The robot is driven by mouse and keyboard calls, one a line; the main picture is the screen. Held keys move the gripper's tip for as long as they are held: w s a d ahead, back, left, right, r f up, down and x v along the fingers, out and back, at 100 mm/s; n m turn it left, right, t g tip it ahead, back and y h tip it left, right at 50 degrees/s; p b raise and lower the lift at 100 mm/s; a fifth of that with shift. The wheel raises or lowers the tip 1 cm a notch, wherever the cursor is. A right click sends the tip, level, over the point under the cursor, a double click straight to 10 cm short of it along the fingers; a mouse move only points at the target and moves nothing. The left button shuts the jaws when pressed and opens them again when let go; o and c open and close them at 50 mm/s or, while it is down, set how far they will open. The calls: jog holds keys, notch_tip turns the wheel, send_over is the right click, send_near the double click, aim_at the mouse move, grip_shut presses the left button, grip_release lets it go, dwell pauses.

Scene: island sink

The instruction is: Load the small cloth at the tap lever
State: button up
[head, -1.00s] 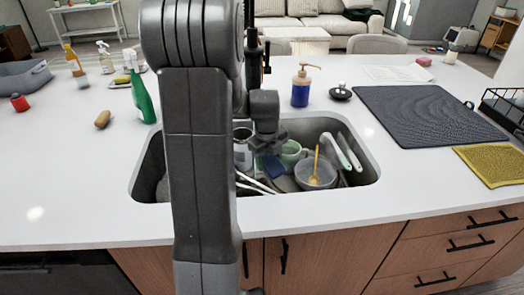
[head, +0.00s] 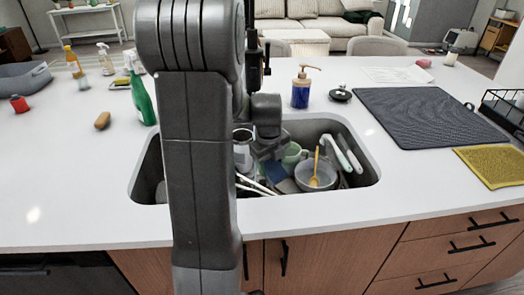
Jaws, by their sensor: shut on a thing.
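My gripper (head: 268,153) is low over the sink, just right of my upright arm link. It is shut on what looks like the small blue cloth (head: 278,171), which shows just below the fingers. My wrist and fingers hide part of it, and the fingertips are hard to make out. A dark upright tap (head: 252,55) with a lever-like part (head: 267,58) stands behind the sink, mostly hidden by my arm.
The sink (head: 372,168) holds a grey bowl (head: 315,178) with a yellow utensil, a green mug (head: 292,156), a metal pot (head: 242,150) and pale-handled utensils. A soap bottle (head: 301,90), dark mat (head: 425,115) and green spray bottle (head: 141,97) stand around it.

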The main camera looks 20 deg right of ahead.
dwell(0.5)
jog(key=shift+s+a+r+p, duration=0.1)
jog(key=shift+s+r+p, duration=0.4)
jog(key=shift+s+r, duration=0.65)
jog(key=shift+s+r+p, duration=0.5)
jog(key=shift+s+r, duration=0.35)
jog(key=shift+s, duration=0.5)
